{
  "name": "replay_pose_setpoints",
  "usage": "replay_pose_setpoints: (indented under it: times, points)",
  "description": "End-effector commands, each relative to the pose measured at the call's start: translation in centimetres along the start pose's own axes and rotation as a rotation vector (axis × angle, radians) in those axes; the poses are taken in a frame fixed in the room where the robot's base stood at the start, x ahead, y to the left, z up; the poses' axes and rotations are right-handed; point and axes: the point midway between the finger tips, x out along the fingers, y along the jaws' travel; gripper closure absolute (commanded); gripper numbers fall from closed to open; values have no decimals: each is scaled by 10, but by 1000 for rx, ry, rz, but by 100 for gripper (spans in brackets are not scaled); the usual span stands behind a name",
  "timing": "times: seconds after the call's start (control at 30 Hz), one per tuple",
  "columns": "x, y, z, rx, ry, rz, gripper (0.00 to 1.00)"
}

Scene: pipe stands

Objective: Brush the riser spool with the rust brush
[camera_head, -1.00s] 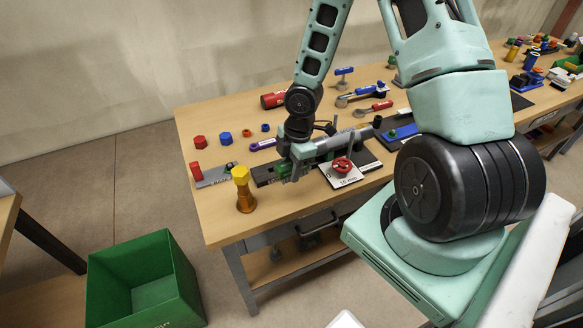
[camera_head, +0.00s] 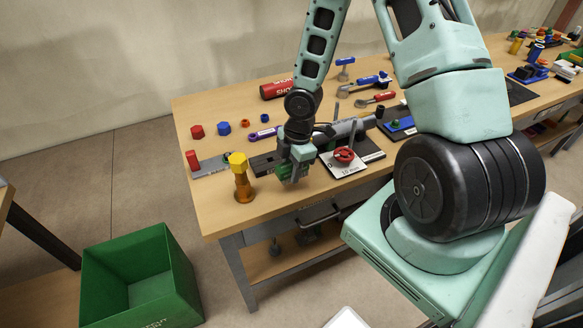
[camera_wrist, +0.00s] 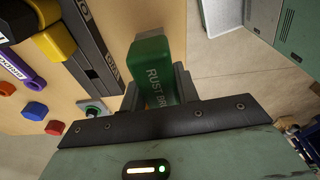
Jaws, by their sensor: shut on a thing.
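My gripper (camera_head: 297,168) is shut on the green rust brush (camera_wrist: 152,70), whose side reads "RUST BR…" in the wrist view. It holds the brush over the front part of the bench, right of an upright brown-orange post (camera_head: 243,186) with a yellow hexagonal top, and apart from it. A grey pipe (camera_head: 348,128) lies on a black stand behind and right of my gripper. No label shows which of these is the riser spool.
A red handwheel on a white plate (camera_head: 336,171) stands close right of my gripper. A grey plate with a red block (camera_head: 192,160) lies left. Red (camera_head: 197,131) and blue (camera_head: 224,128) hexagonal pieces stand further back. A green bin (camera_head: 140,280) is on the floor.

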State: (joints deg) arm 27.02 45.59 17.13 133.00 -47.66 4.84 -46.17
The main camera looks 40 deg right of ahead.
Motion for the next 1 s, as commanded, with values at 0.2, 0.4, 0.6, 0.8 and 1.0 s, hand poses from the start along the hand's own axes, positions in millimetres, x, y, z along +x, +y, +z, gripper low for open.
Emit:
replay_pose_setpoints:
  times: [0.2, 0.4, 0.6, 0.8, 1.0]
  points:
    - [15, 0, 2, -1, 0, -1, 88]
    - [26, 0, 4, -1, 0, -1, 88]
    - [38, 0, 5, 0, 0, 0, 88]
    - [44, 0, 7, 0, 0, 0, 61]
    - [43, 0, 6, 0, 0, 0, 44]
